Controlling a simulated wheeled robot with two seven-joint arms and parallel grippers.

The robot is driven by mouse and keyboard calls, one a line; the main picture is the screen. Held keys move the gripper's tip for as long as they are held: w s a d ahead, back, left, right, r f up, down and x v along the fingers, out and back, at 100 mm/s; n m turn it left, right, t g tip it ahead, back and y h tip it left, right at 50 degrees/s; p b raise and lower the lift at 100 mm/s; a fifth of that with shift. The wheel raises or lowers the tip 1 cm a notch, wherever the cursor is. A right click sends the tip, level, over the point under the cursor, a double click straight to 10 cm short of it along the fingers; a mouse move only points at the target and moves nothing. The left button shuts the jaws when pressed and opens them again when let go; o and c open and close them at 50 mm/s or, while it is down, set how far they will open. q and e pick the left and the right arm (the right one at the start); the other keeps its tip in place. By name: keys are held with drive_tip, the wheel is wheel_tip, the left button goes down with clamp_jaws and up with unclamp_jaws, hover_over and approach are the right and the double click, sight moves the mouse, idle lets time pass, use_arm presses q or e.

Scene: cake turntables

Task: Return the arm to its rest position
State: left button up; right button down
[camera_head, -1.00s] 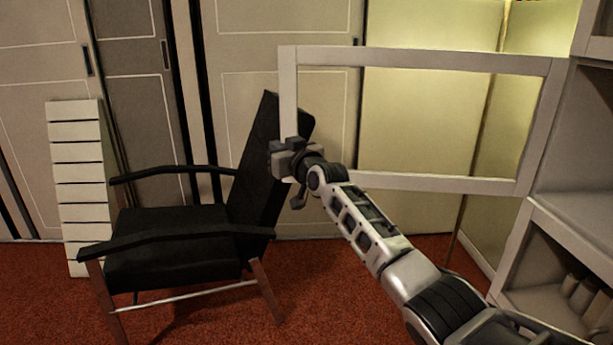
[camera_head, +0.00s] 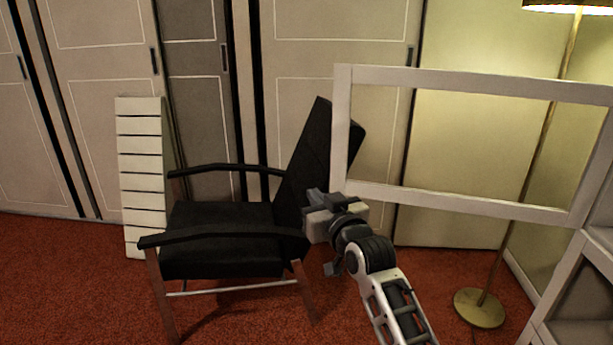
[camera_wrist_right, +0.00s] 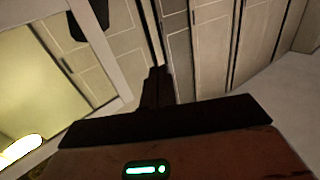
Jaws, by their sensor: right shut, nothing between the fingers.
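My right arm comes in from the lower right in the head view. Its right gripper (camera_head: 313,198) is shut and empty, in front of the black armchair's backrest and near the lower left corner of the open white-framed cabinet door (camera_head: 455,204). I cannot tell whether it touches the door frame. In the right wrist view the dark fingers (camera_wrist_right: 157,88) are together, with sliding doors and part of a pale frame beyond. My left gripper does not show.
A black armchair (camera_head: 225,222) stands left of my right arm. A white slatted panel (camera_head: 140,180) leans on the closet doors (camera_head: 110,110). A floor lamp's base (camera_head: 479,308) stands at the right, near the cabinet (camera_head: 580,300). Red carpet (camera_head: 70,290) is clear at lower left.

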drive_tip(key=s+d+f+m+g+h, duration=0.1)
drive_tip(key=s+d+f+g, duration=0.1)
drive_tip(key=s+f, duration=0.6)
drive_tip(key=s+d+f+g+h, duration=0.1)
drive_tip(key=s+d+f, duration=0.2)
drive_tip(key=s+f, duration=0.5)
drive_tip(key=s+d+f+g, duration=0.1)
drive_tip(key=s+f, duration=0.3)
drive_tip(key=s, duration=0.5)
drive_tip(key=s+d+f+g, duration=0.1)
drive_tip(key=s+f, duration=0.3)
drive_tip(key=s, duration=0.5)
drive_tip(key=shift+f+g, duration=0.15)
drive_tip(key=shift+g, duration=0.55)
